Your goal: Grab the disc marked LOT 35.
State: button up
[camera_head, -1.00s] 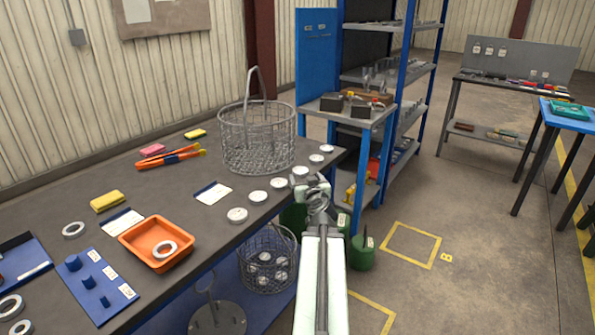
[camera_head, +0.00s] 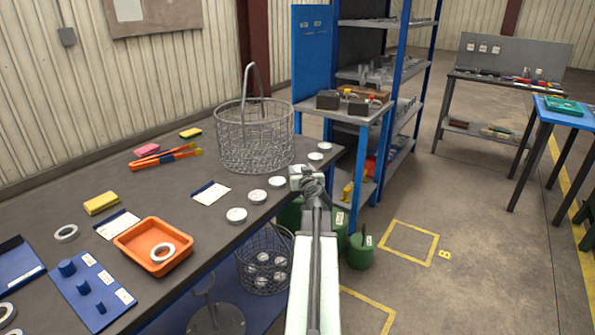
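Several small white-topped metal discs lie in a row along the right edge of the dark workbench (camera_head: 180,222). The nearest disc (camera_head: 236,215) is right of the orange tray, then come a second disc (camera_head: 257,196) and a third disc (camera_head: 277,182). Farther back lie two more, a disc (camera_head: 315,156) and the farthest disc (camera_head: 324,146). Their markings are too small to read, so I cannot tell which is LOT 35. My gripper (camera_head: 303,176) is at the bench's right edge, beside the row, and may hide another disc. Its fingers cannot be made out.
A tall wire basket (camera_head: 254,135) stands behind the row. An orange tray (camera_head: 153,246) holds a ring. A lower wire basket (camera_head: 265,262) with discs sits below the bench edge. A blue shelf unit (camera_head: 397,80) and green cans (camera_head: 360,251) stand beyond my arm.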

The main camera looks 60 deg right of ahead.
grip_shut()
jog(key=shift+r, duration=0.1)
